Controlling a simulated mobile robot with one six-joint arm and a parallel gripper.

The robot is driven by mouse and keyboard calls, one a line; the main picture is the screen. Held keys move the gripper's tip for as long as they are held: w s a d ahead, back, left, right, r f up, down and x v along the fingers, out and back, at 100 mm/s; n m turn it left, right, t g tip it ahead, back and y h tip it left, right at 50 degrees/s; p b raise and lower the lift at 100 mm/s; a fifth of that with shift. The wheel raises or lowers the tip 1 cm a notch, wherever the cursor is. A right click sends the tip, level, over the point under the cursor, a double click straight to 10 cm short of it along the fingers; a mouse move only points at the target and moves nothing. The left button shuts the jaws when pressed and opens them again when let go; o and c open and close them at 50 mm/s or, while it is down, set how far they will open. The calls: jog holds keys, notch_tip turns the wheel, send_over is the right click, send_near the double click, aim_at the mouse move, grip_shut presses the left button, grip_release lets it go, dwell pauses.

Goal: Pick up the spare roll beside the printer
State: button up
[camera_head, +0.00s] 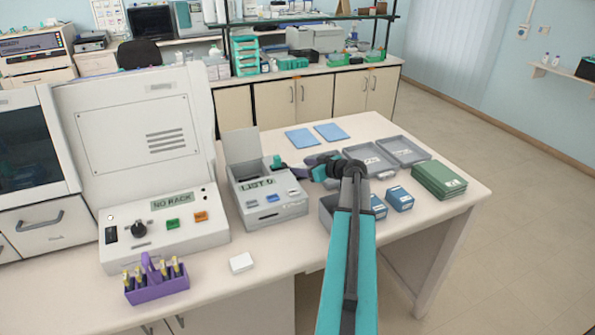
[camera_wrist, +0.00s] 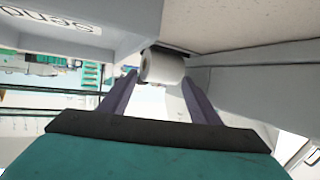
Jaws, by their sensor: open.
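The spare roll is a white cylinder (camera_wrist: 162,66) in the wrist view, at the ends of my gripper's two purple fingers (camera_wrist: 160,84). The fingers are apart, one on each side of its near end; I cannot tell how far they reach along it. In the head view my gripper (camera_head: 287,169) is small, at the back right of the label printer (camera_head: 270,212). I cannot make out the roll in the head view.
Grey trays (camera_head: 368,162), blue boxes (camera_head: 399,198) and a green stack (camera_head: 438,180) stand to the right. Blue sheets (camera_head: 300,139) lie behind. A stainer (camera_head: 165,232) stands left, with a purple rack (camera_head: 158,288) in front. A small white block (camera_head: 242,262) lies before the printer.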

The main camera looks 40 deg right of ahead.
jog(key=shift+c, duration=0.4)
jog(key=c, duration=0.6)
jog(key=shift+r, duration=0.2)
notch_tip(320, 180, up, 10)
jog(key=b, duration=0.3)
jog(key=shift+f, duration=0.15)
jog(key=shift+c, duration=0.2)
dwell(0.4)
